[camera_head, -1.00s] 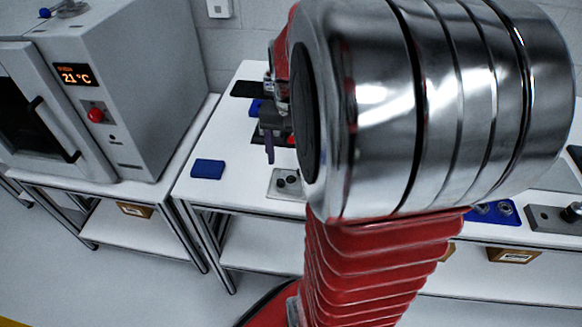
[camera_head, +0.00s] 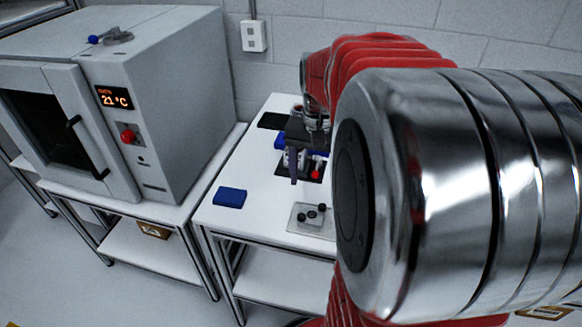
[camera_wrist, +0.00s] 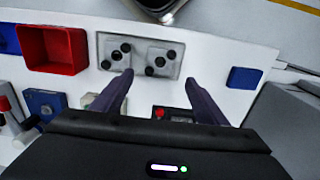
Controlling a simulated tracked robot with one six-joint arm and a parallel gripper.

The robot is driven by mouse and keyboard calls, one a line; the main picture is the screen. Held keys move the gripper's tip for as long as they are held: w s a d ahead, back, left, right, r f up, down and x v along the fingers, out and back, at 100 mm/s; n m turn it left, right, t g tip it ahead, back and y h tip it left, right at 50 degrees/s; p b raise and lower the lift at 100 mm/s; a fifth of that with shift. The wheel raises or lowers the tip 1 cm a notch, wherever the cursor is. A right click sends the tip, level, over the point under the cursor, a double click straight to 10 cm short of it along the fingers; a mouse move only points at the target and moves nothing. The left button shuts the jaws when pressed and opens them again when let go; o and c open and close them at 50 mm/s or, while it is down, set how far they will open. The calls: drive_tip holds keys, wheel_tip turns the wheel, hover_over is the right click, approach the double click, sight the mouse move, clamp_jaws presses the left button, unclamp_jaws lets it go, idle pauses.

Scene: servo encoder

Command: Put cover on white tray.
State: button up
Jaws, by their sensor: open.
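A light grey-white tray (camera_wrist: 140,38) lies on the white bench in the wrist view, with two pale square pieces on it, each bearing black round parts. One of these pieces may be the cover; I cannot tell. Part of this tray group also shows in the head view (camera_head: 301,226), partly hidden by my arm. My gripper (camera_wrist: 159,78) is open, with its two dark purple fingers apart and nothing seen between them. The fingertips appear just on the near side of the tray in the wrist view. The gripper also shows in the head view (camera_head: 294,181).
A blue block (camera_wrist: 244,77) lies right of the tray in the wrist view. A red bin (camera_wrist: 52,60) is left of it. A dark device with a red button (camera_head: 315,174) is behind the gripper. A grey oven (camera_head: 180,110) stands left of the bench.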

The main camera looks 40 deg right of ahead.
drive_tip(key=s+a+r+n+t, duration=0.1)
drive_tip(key=a+n, duration=0.4)
drive_tip(key=a, duration=0.6)
drive_tip(key=s+a+r+n+t, duration=0.2)
drive_tip(key=s+a+n+t, duration=0.1)
drive_tip(key=a, duration=0.8)
drive_tip(key=shift+s+a+r+n+t, duration=0.35)
drive_tip(key=shift+n+t, duration=0.45)
drive_tip(key=shift+n, duration=0.4)
drive_tip(key=shift+o, duration=0.5)
